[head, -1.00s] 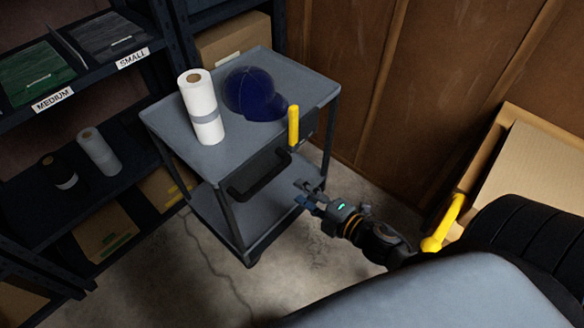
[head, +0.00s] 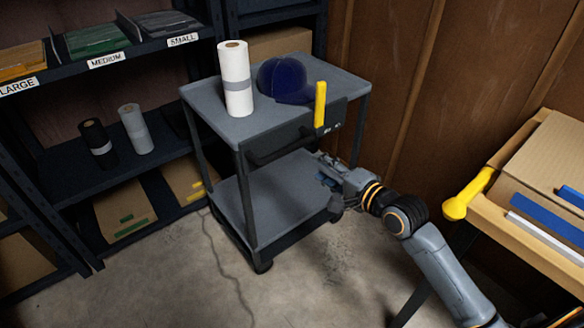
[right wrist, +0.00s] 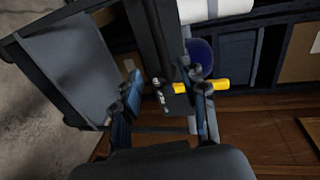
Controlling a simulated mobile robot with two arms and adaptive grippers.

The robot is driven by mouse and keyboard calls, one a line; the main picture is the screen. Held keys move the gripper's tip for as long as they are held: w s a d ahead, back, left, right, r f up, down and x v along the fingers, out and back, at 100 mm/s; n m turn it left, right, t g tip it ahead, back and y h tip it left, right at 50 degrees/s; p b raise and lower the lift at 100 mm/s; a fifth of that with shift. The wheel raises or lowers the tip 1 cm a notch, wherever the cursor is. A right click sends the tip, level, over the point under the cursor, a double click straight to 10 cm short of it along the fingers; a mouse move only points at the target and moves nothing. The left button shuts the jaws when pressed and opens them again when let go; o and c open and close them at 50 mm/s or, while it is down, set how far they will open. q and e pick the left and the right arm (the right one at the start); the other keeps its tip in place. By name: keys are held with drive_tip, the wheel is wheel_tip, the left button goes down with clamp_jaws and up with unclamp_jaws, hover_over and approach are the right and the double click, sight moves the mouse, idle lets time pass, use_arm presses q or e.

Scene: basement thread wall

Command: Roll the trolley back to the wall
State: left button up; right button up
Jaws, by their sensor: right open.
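The trolley (head: 222,128) is grey with two shelves, dark posts and castors. It stands upright near the brown wooden wall. A dark handle bar (head: 275,152) runs along its near side; the handle (right wrist: 163,40) also shows in the right wrist view. A white roll (head: 236,85), a dark blue cap (head: 283,80) and an upright yellow object (head: 320,104) are on or at its top. My right gripper (head: 326,172) is at the trolley's near right side, below the top. In the right wrist view my right gripper (right wrist: 168,98) is open, nothing held. My left gripper is not in view.
Dark shelving (head: 75,155) with labelled bins stands at the left and behind. A wooden table (head: 540,240) with a cardboard box (head: 550,155) and a yellow tool (head: 467,195) is at the right.

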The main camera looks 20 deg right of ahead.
sight(290, 152)
drive_tip(key=b+x, duration=0.1)
drive_tip(key=x, duration=0.5)
drive_tip(key=b+x, duration=0.1)
drive_tip(key=x, duration=0.5)
drive_tip(key=shift+w+a+f+b, duration=0.1)
drive_tip(key=shift+w+a+b, duration=0.2)
drive_tip(key=shift+b, duration=0.1)
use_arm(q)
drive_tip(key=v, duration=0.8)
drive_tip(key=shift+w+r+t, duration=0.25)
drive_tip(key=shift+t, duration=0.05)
use_arm(e)
drive_tip(key=shift+w+a, duration=0.2)
drive_tip(key=shift+w, duration=0.35)
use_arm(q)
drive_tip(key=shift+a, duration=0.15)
use_arm(e)
clamp_jaws()
drive_tip(key=shift+f, duration=0.1)
